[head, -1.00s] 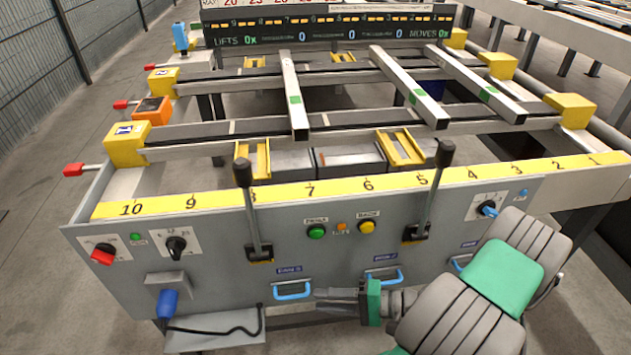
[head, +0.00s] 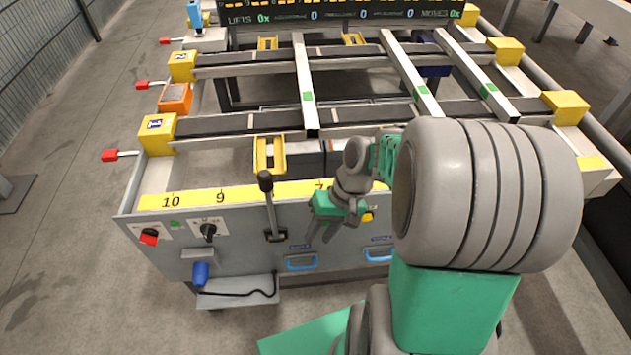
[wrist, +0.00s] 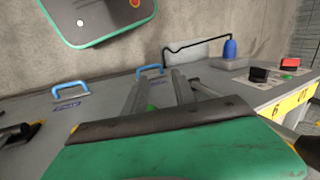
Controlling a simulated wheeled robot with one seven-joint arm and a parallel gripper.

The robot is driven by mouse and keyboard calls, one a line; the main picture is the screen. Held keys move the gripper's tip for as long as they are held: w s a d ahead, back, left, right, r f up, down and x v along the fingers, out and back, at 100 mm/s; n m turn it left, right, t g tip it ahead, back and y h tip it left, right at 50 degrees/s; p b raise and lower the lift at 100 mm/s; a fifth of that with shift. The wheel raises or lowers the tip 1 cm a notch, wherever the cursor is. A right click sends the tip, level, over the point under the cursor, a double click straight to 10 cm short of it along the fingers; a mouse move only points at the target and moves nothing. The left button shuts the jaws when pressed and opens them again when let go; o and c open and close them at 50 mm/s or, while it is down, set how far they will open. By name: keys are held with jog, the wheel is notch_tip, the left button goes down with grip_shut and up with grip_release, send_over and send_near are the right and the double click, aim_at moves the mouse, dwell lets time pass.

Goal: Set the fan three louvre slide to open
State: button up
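Blue louvre handles sit low on the grey front panel, each with a small blue label too small to read for certain. The left handle (head: 301,263) and the one to its right (head: 377,255) show in the head view. In the wrist view, which is upside down, the left handle (wrist: 150,69) lies just past my fingertips and the other handle (wrist: 70,90) is farther left. My gripper (head: 318,236) points down at the panel, above and slightly right of the left handle. Its fingers (wrist: 160,78) stand apart with nothing between them, and I see no contact with a handle.
A black lever (head: 269,205) stands left of my gripper. A red switch (head: 149,236), a black dial (head: 208,231) and a blue plug (head: 200,273) above a cable shelf (head: 238,292) are farther left. Steel bars (head: 305,85) lie across the rails above. My arm hides the panel's right part.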

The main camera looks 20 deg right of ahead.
notch_tip(320, 180, up, 14)
jog(key=a+n+t+h+p, duration=0.1)
jog(key=h+p, duration=0.2)
jog(key=p, duration=0.3)
jog(key=shift+r+t, duration=0.25)
jog(key=shift+t, duration=0.05)
jog(key=shift+a, duration=0.1)
